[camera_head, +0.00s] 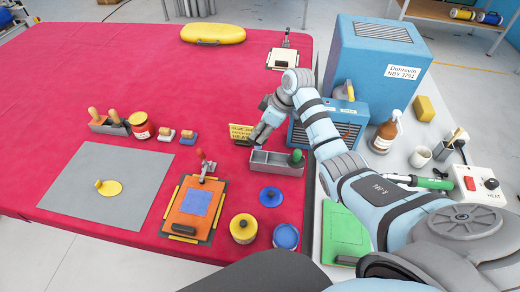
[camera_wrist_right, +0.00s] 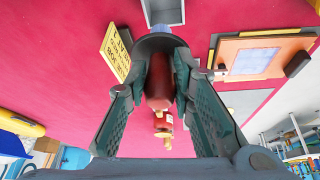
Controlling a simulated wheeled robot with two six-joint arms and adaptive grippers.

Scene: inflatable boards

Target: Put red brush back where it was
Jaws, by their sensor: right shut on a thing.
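My right gripper (camera_head: 261,134) is above the red table, just behind the left end of a grey holder (camera_head: 275,168). In the right wrist view the gripper (camera_wrist_right: 161,72) is shut on the red brush (camera_wrist_right: 157,82); its red handle shows between the fingers, with a dark collar beyond. The head view does not show the brush clearly. The holder has a green-topped brush (camera_head: 297,156) at its right end and looks empty at its left. A grey open box, likely part of this holder (camera_wrist_right: 165,12), shows at the wrist view's top edge. My left gripper is not in view.
A yellow sign (camera_head: 240,132) stands close beside the gripper. A clamp with an orange board (camera_head: 178,215) lies in front left, near a blue lid (camera_head: 271,196) and a yellow tin (camera_head: 243,229). A blue machine (camera_head: 375,70) stands at right. The table's back left is clear.

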